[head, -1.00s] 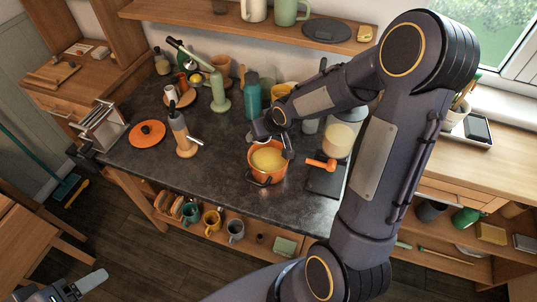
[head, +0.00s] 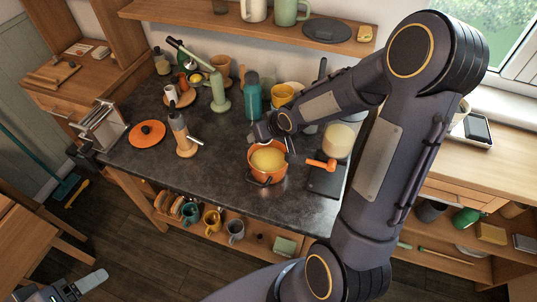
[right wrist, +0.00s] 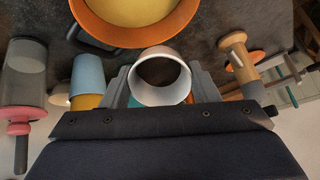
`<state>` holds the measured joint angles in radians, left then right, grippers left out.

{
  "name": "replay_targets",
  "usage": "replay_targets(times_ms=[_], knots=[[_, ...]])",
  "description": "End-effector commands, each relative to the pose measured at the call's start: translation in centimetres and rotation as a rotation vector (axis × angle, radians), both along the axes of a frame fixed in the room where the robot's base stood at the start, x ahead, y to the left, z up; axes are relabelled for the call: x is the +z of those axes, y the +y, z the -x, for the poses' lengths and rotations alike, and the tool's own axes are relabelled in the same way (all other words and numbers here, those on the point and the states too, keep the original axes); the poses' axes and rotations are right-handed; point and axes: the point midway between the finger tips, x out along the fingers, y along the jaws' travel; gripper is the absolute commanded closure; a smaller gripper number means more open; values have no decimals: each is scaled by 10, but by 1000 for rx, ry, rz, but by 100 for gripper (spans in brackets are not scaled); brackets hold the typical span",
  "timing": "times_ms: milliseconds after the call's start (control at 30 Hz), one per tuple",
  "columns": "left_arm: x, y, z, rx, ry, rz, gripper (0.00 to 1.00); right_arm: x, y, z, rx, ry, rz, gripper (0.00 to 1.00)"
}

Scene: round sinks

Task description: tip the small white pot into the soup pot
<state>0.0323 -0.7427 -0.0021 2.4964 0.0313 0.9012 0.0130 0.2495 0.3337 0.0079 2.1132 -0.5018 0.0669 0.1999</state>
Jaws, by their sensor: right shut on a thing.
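The orange soup pot (head: 262,179) stands near the counter's front edge, with yellow contents showing. It also shows at the top of the right wrist view (right wrist: 191,12). My right gripper (head: 271,135) is over the pot's back rim in the head view. In the right wrist view, its fingers are shut on the small white pot (right wrist: 160,97), whose round mouth and dark inside face the camera. The white pot is beside the soup pot's rim in that view; the gripper mostly hides it in the head view. My left gripper (head: 84,287) is low at the left, away from the counter.
An orange-handled item (head: 321,164) and a pale jar (head: 339,140) stand right of the soup pot. A teal bottle (head: 252,97) is behind it. A pepper mill (head: 182,137) and orange lid (head: 147,134) are to its left. Dark counter between is clear.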

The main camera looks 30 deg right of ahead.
Motion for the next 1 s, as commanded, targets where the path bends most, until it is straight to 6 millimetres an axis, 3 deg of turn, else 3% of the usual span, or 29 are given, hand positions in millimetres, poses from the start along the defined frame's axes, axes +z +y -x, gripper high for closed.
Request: replay_targets(times_ms=[1000], knots=[[0, 0, 0, 0, 0, 0, 32, 1, -1, 5, 0, -60, -12, 69]])
